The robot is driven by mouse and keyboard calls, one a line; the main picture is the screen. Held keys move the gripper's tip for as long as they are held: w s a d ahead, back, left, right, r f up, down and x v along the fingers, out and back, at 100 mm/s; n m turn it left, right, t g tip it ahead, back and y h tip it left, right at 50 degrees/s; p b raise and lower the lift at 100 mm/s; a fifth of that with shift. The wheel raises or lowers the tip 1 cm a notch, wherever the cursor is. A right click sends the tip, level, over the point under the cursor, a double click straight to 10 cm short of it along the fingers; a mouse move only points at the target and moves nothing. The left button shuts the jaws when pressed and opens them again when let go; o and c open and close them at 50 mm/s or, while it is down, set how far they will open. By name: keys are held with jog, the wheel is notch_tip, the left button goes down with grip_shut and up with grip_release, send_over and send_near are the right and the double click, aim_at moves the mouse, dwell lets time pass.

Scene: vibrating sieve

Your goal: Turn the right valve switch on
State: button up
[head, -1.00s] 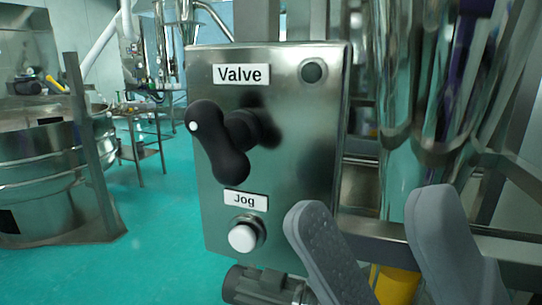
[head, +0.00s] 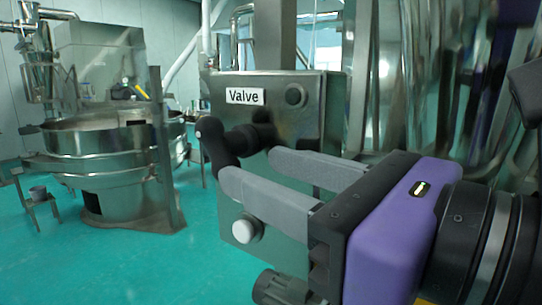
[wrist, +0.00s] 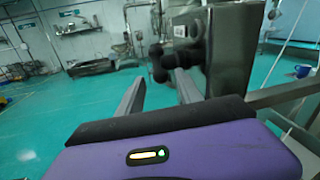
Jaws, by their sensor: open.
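In the head view a steel control panel (head: 312,122) carries a "Valve" label (head: 245,96). Below it is a black valve switch (head: 216,143) with a white dot on its upper left end; its handle is tilted. My gripper (head: 248,168) is open, its two grey fingers pointing left across the panel front. The nearer finger hides the handle's lower end and the Jog label. In the wrist view the black switch (wrist: 160,68) shows just beyond and between the open fingertips (wrist: 157,80). I cannot tell whether a finger touches it.
A white jog button (head: 247,229) sits low on the panel, and a dark round lamp (head: 296,96) at its upper right. A large steel sieve (head: 110,165) stands on the left. Shiny steel pipes rise behind the panel. Teal floor (head: 150,265) is open at lower left.

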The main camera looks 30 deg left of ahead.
aim_at(229, 161)
jog(key=p+x, duration=0.1)
jog(key=x, duration=0.6)
jog(key=shift+a, duration=0.25)
jog(key=shift+f, duration=0.1)
grip_shut()
